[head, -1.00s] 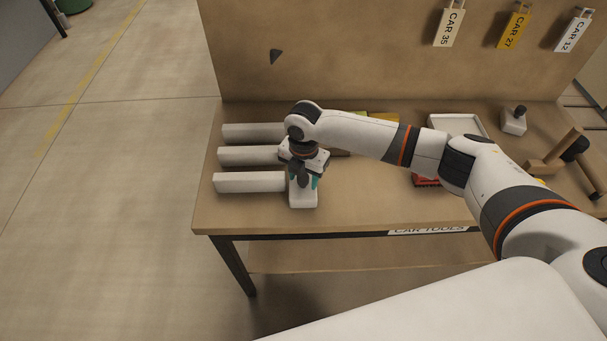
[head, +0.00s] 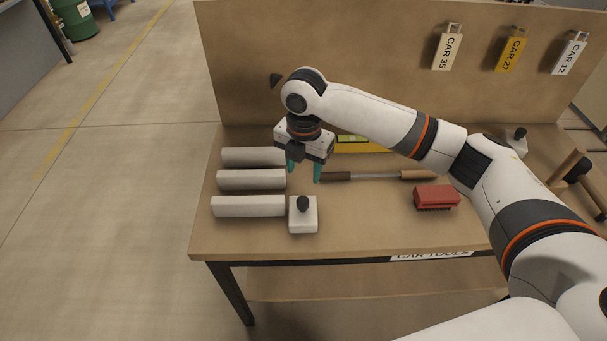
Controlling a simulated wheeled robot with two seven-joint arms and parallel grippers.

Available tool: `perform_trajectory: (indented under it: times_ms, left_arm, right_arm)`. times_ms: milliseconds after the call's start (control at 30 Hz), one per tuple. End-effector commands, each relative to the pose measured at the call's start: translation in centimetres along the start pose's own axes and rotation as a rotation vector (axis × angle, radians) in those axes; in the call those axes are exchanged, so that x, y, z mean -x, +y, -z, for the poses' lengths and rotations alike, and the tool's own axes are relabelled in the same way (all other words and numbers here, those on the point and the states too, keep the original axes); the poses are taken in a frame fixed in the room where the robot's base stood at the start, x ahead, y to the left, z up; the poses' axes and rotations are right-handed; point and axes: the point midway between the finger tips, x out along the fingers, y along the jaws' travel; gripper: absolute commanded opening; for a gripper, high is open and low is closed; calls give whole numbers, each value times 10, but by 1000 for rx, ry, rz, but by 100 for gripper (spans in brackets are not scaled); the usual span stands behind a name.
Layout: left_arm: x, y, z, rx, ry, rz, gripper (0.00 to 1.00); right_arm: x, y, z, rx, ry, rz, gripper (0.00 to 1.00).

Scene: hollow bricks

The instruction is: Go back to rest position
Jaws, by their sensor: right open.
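My right gripper (head: 303,171) is open and empty, with teal fingertips pointing down. It hangs over the left part of the workbench (head: 375,231), above and behind a white block with a black knob (head: 302,217). The white block stands upright on the bench, apart from the fingers. Three long pale bricks lie in a row to its left: a front one (head: 247,206), a middle one (head: 250,180) and a back one (head: 252,157). My left gripper is not in view.
A tool with a wooden handle (head: 415,175), a red brush (head: 436,197) and a yellow item (head: 360,145) lie on the bench. A wooden mallet (head: 566,172) and another knobbed block (head: 517,142) are at the right. A back panel (head: 390,60) with hanging tags rises behind.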

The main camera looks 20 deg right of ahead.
Motion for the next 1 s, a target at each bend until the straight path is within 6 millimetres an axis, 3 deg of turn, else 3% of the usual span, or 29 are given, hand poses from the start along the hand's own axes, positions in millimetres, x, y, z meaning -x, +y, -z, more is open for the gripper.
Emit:
perform_trajectory:
  times_ms: [433, 533, 633, 767, 900, 1000]
  left_arm:
    - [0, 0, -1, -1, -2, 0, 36]
    - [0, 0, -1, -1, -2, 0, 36]
    - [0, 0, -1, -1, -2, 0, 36]
    - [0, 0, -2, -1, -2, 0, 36]
    - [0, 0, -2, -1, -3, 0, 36]
    - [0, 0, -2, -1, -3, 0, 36]
  right_arm:
    - [0, 0, -1, 0, -1, 1, 50]
    - [-9, -1, -11, -14, -11, 10, 50]
    - [-30, -2, -37, -71, -38, 42, 50]
    - [-62, 1, -88, -241, -104, 124, 50]
    - [-84, 14, -132, -526, -193, 216, 50]
    - [-94, 30, -153, -772, -255, 264, 50]
